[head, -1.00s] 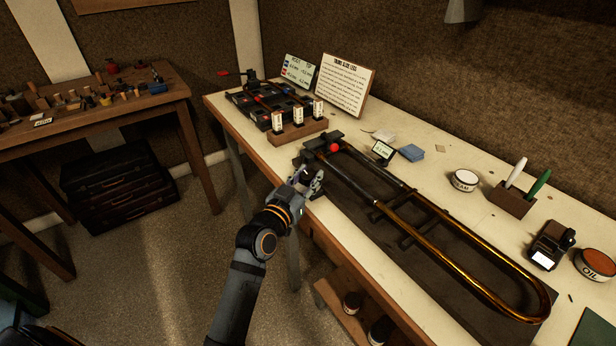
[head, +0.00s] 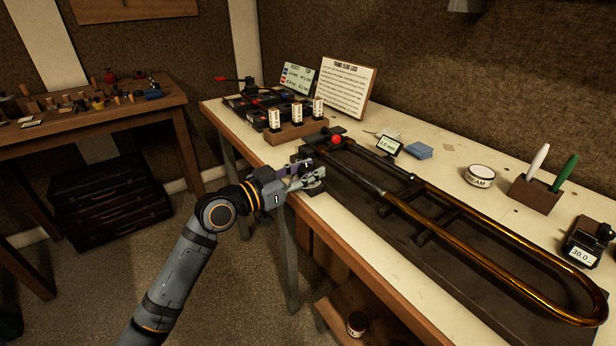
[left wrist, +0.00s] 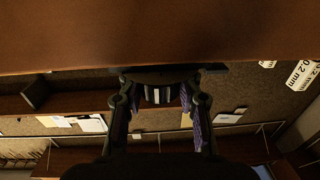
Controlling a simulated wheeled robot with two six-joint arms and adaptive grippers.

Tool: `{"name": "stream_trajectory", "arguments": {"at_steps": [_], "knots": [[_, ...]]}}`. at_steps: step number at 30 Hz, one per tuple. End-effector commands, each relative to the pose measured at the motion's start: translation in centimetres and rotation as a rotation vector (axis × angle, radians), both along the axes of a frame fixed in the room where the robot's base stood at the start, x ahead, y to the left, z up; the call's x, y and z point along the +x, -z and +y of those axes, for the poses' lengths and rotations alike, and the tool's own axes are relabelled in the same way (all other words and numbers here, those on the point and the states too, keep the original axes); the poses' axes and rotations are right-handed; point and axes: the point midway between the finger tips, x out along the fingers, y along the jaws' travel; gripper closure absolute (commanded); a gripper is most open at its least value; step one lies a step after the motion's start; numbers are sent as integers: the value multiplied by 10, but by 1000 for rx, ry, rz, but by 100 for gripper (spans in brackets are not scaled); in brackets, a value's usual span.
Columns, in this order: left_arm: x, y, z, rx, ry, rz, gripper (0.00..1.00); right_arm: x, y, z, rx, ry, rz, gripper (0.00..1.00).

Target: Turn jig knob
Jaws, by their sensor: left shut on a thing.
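The jig (head: 440,241) lies along the bench and carries the brass hand slide (head: 468,235). My left gripper (head: 316,178) is at the bench's front edge, beside that end of the jig. Its fingers are shut on a dark knob, mostly hidden in the head view. In the left wrist view the knob (left wrist: 158,94) shows pale stripes between the two fingers (left wrist: 160,112). My right gripper is in neither view.
A wooden block with several white-labelled pieces (head: 297,132) stands left of the jig. A small display (head: 389,146), a blue cloth (head: 419,151), a white tin (head: 480,176) and a pen holder (head: 535,194) stand behind it. The floor before the bench is clear.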

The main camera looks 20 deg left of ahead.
Motion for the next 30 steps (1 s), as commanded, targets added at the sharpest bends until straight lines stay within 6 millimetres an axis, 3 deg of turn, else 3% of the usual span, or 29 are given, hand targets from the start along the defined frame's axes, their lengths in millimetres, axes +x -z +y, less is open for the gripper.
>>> {"name": "stream_trajectory", "arguments": {"at_steps": [5,6,11,22,30], "knots": [[0,1,0,2,0,3,98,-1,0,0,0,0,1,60],[0,1,0,1,0,4,65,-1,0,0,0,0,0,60],[0,1,0,2,-1,2,44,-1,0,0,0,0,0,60],[0,-6,0,2,0,-1,42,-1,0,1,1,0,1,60],[0,-63,0,3,-1,-4,42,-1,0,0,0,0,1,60]]}}
